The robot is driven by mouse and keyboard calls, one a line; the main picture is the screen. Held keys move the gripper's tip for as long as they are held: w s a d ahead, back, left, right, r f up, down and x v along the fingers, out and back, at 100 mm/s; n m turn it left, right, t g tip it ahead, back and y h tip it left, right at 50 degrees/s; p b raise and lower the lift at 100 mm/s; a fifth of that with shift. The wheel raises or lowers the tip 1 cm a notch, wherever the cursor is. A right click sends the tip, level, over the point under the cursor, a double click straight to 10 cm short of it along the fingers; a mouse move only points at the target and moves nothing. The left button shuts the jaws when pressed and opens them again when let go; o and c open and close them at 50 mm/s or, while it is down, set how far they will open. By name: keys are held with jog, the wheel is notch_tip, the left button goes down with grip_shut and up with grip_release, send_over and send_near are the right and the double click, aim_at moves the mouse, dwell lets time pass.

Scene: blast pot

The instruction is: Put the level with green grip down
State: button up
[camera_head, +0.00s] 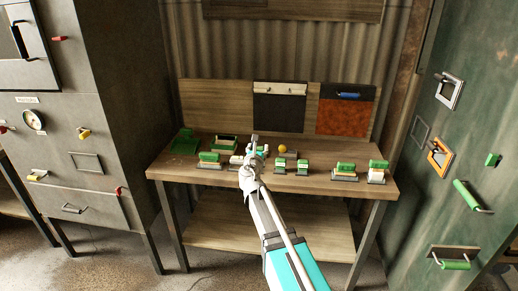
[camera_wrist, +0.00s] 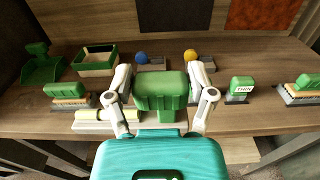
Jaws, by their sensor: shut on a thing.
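My gripper (camera_wrist: 160,98) is shut on the green grip (camera_wrist: 160,88), with one finger on each side of it. I take this to be the level's grip. A cream bar (camera_wrist: 95,121) with a yellow part shows low on the left, partly behind my left finger; I cannot tell whether it is joined to the grip. In the head view my gripper (camera_head: 254,154) is over the middle of the wooden bench (camera_head: 225,177). Whether the held thing touches the bench is hidden.
Left are a green-backed brush (camera_wrist: 68,93), an open green box (camera_wrist: 95,62) and a green stand (camera_wrist: 42,65). Behind are a blue ball (camera_wrist: 142,57) and a yellow ball (camera_wrist: 190,55). Right are a THIN-marked block (camera_wrist: 241,88) and another brush (camera_wrist: 303,88). Bare wood lies between them.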

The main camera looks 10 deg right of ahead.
notch_tip(320, 180, up, 4)
jog(key=p, duration=0.3)
jog(key=shift+f, duration=0.25)
dwell(0.4)
